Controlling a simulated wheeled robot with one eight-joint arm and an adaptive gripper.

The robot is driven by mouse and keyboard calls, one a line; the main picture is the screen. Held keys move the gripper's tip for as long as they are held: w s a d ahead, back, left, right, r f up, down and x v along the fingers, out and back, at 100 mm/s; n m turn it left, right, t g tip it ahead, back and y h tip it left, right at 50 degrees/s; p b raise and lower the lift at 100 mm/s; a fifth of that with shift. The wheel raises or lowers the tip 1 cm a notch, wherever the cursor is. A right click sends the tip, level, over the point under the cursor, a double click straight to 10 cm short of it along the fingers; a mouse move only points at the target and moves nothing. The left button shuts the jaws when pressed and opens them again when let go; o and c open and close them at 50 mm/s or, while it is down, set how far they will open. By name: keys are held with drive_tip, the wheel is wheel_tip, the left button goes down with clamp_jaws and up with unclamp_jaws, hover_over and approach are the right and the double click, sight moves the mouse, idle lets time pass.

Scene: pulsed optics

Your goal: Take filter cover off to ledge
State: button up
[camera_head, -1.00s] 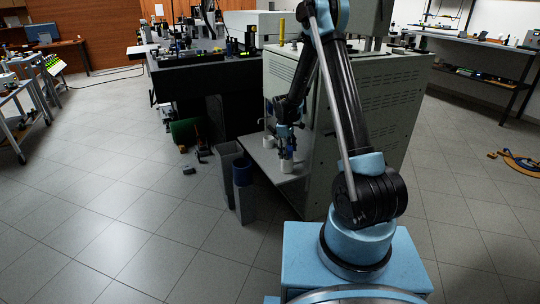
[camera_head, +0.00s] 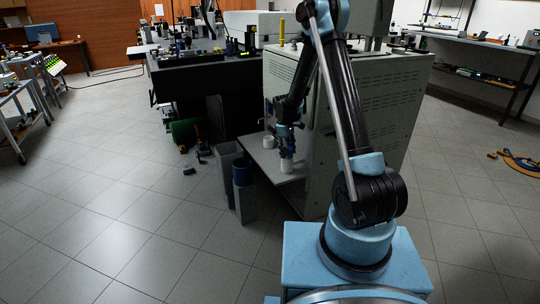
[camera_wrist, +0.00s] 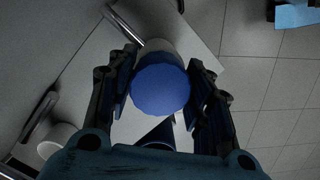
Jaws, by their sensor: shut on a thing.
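My gripper (camera_wrist: 160,90) is shut on a round piece with a blue top (camera_wrist: 160,88), which I take to be the filter cover. A pale grey-white cylindrical part shows past the blue top in the wrist view, and the fingers stand on both sides of it. In the head view my gripper (camera_head: 286,152) points down, with a white cylinder (camera_head: 287,167) at its fingertips, over the pale ledge (camera_head: 262,160) on the cabinet's side. I cannot tell whether the cylinder touches the ledge.
A second white cylinder (camera_head: 269,142) stands farther back on the ledge, near the cabinet wall. The grey cabinet (camera_head: 375,110) rises right of the ledge. Tall grey bins (camera_head: 246,204) stand on the floor just left of it. Open floor lies farther left.

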drive_tip(key=n, duration=0.4)
drive_tip(key=shift+d+t, duration=0.1)
drive_tip(key=shift+t, duration=0.2)
drive_tip(key=shift+n, duration=0.3)
drive_tip(key=shift+c, duration=0.2)
drive_tip(key=shift+o, duration=0.2)
drive_tip(key=n, duration=0.3)
drive_tip(key=shift+n+t, duration=0.3)
drive_tip(key=o, duration=0.4)
clamp_jaws()
drive_tip(key=shift+r, duration=0.1)
